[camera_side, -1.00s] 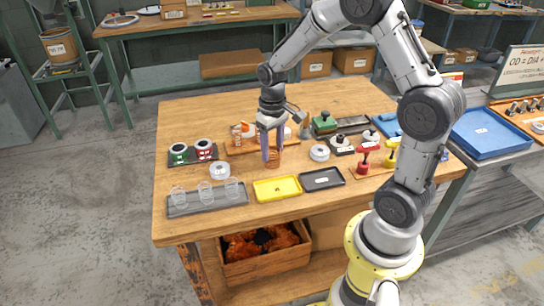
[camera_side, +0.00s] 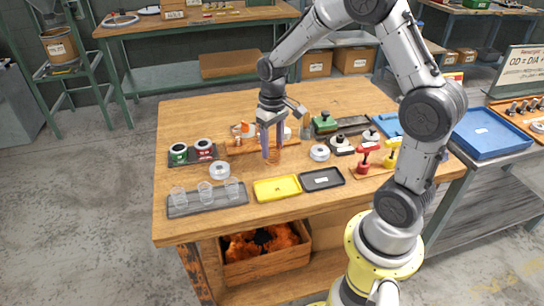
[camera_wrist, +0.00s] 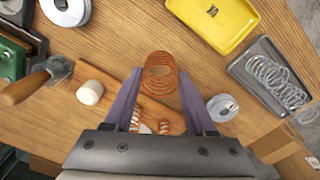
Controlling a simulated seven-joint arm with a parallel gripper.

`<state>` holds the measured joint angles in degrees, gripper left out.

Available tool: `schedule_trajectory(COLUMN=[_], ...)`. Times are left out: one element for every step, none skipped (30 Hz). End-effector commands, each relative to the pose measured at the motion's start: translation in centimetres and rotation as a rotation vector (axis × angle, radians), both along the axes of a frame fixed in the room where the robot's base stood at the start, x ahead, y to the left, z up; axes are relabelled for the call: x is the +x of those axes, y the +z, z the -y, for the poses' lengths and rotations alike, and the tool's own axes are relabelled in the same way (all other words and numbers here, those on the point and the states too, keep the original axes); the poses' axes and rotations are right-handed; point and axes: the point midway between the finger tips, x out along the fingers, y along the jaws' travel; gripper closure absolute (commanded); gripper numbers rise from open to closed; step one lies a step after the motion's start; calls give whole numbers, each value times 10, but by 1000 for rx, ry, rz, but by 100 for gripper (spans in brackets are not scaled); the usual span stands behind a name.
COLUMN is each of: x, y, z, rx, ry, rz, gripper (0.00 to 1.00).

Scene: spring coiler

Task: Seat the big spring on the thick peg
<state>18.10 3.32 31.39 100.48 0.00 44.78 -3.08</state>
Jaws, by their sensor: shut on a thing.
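The big spring (camera_wrist: 160,75) is a copper coil between my two fingertips in the wrist view. It also shows low between the fingers in the side view (camera_side: 273,157). My gripper (camera_wrist: 160,82) has its lilac fingers at either side of the coil, shut on it. In the side view my gripper (camera_side: 273,153) points down just in front of the wooden peg rail (camera_side: 236,150). Smaller copper coils (camera_wrist: 164,128) stand on the rail, between the fingers near the palm. I cannot make out the thick peg, nor whether the spring is around it.

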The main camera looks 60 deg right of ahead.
Motion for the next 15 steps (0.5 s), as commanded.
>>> schedule_trajectory(x=[0, 0, 0, 0, 0, 0, 0, 0, 0, 0, 0, 0, 0, 0, 0], y=[0, 0, 0, 0, 1, 2, 3, 4, 6, 7, 9, 11, 12, 13, 15], z=[0, 0, 0, 0, 0, 0, 0, 0, 0, 0, 0, 0, 0, 0, 0], rx=[0, 0, 0, 0, 0, 0, 0, 0, 0, 0, -1, -1, -1, -1, 0], ry=[0, 0, 0, 0, 0, 0, 0, 0, 0, 0, 0, 0, 0, 0, 0], rz=[0, 0, 0, 0, 1, 1, 1, 1, 1, 1, 2, 2, 2, 2, 1], gripper=[75, 75, 75, 75, 75, 75, 75, 75, 75, 75, 75, 75, 75, 75, 75])
